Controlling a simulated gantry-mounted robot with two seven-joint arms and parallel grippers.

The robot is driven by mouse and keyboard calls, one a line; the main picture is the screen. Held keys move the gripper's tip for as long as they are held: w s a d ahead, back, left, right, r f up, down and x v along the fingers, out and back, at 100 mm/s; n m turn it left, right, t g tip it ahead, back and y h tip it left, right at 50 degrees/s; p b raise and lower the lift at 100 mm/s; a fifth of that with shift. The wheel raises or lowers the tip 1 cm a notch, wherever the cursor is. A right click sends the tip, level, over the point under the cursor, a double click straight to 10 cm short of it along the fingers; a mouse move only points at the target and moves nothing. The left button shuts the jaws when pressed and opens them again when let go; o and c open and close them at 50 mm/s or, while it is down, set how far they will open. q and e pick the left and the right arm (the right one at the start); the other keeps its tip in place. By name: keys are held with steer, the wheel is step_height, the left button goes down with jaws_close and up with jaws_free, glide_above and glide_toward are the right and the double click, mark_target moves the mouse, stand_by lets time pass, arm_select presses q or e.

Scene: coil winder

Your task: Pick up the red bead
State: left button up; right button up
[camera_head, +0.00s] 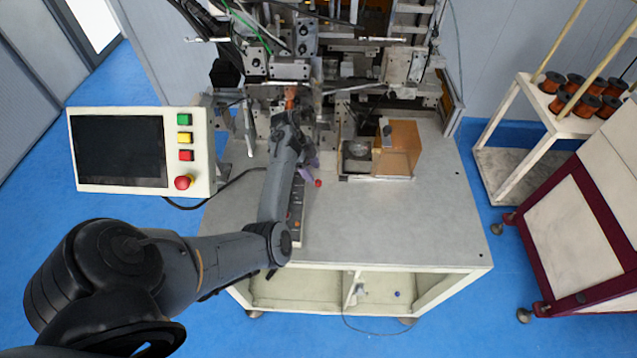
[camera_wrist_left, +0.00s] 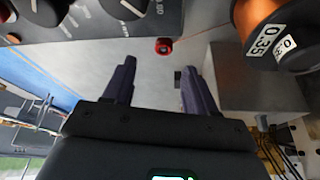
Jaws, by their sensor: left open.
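The red bead (camera_head: 318,183) is small and round and lies on the grey machine table (camera_head: 390,225), just beside the purple fingers of my left gripper (camera_head: 309,167). In the left wrist view the bead (camera_wrist_left: 164,46) shows beyond the fingertips, roughly between their two lines. My left gripper (camera_wrist_left: 158,66) is open with nothing between its fingers. The bead looks apart from both fingers. My right gripper is in neither view.
A dark panel with knobs (camera_wrist_left: 95,18) stands close to the bead. A copper wire spool marked 0.35 (camera_wrist_left: 262,22) is at the right in the wrist view. An orange clear box (camera_head: 400,148) stands right of the bead. The table's front right is clear.

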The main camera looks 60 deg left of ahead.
mark_target(319, 182)
arm_select(q)
steer(key=shift+a+p+x, duration=0.1)
steer(key=shift+p+x, duration=0.1)
steer(key=shift+x, duration=1.15)
steer(key=shift+a+p+x, duration=0.15)
steer(key=shift+x, duration=1.25)
jaws_close()
